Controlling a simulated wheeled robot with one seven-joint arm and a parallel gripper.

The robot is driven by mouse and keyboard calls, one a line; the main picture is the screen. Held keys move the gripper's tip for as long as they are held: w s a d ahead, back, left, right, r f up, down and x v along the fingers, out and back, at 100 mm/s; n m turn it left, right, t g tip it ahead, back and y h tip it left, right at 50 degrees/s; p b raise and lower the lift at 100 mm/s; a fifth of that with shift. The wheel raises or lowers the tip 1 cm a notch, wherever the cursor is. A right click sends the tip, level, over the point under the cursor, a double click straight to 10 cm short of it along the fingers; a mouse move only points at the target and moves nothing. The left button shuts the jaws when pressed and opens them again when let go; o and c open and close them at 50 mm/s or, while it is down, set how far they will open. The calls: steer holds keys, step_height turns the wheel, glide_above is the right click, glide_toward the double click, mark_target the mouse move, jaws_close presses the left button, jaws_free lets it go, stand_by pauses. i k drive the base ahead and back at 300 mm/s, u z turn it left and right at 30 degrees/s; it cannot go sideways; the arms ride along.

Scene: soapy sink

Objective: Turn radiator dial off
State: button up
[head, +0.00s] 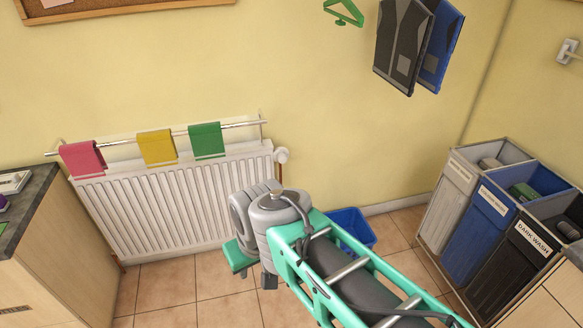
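The white radiator (160,205) stands against the yellow wall at the left in the head view. Its white dial (281,155) is at the upper right end, just above a brown pipe. My arm reaches in from the lower right, and its grey joint stands in front of the radiator's lower right, below the dial in the picture. Nothing of mine is seen touching the dial. The dial's marks are too small to read.
A rail (230,126) with pink, yellow and green cloths runs above the radiator. A wooden counter (55,235) stands left. A blue bin (352,228) is on the floor behind my arm. Laundry bins (448,195) stand right. Some tiled floor (195,283) is free before the radiator.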

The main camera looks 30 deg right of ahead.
mark_target(282, 157)
steer(key=z, duration=0.25)
steer(key=i, duration=1.45)
steer(key=u, duration=0.25)
